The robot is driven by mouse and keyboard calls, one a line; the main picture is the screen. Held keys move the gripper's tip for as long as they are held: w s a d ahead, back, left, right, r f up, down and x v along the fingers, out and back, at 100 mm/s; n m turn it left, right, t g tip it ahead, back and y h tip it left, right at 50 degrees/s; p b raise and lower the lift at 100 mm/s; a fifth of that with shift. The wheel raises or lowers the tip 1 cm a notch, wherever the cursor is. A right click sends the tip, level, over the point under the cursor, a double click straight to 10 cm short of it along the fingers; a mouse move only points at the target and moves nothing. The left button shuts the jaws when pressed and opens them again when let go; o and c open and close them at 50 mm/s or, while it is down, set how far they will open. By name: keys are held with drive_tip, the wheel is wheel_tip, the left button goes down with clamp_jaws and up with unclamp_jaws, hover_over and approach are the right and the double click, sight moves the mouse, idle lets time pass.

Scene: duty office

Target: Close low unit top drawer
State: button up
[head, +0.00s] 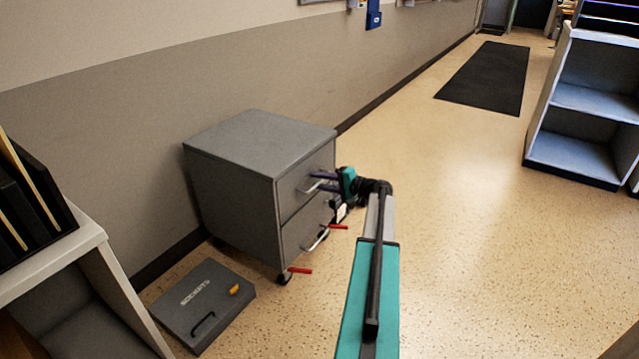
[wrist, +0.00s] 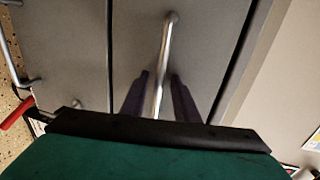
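The low unit (head: 235,190) is a grey two-drawer cabinet against the wall. Its top drawer (head: 297,191) looks flush or nearly flush with the cabinet in the head view; a small gap cannot be ruled out. My gripper (head: 316,181) is at the top drawer's handle (wrist: 167,45). In the wrist view, the two purple fingers of my gripper (wrist: 160,88) stand on either side of the bar handle, with narrow gaps visible, so it looks open around it. Contact with the drawer front cannot be told.
The lower drawer (head: 295,236) appears shut. Red pieces (head: 300,270) show near the unit's base. A grey case (head: 203,304) lies on the floor at front left. A shelf (head: 75,270) stands at left and another shelf (head: 575,150) at right. Floor right of the unit is open.

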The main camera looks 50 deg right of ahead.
drive_tip(key=shift+s, duration=0.1)
drive_tip(key=p+v, duration=0.3)
drive_tip(key=v, duration=1)
drive_tip(key=shift+s+p, duration=0.3)
drive_tip(key=shift+p, duration=0.1)
drive_tip(key=shift+r, duration=0.1)
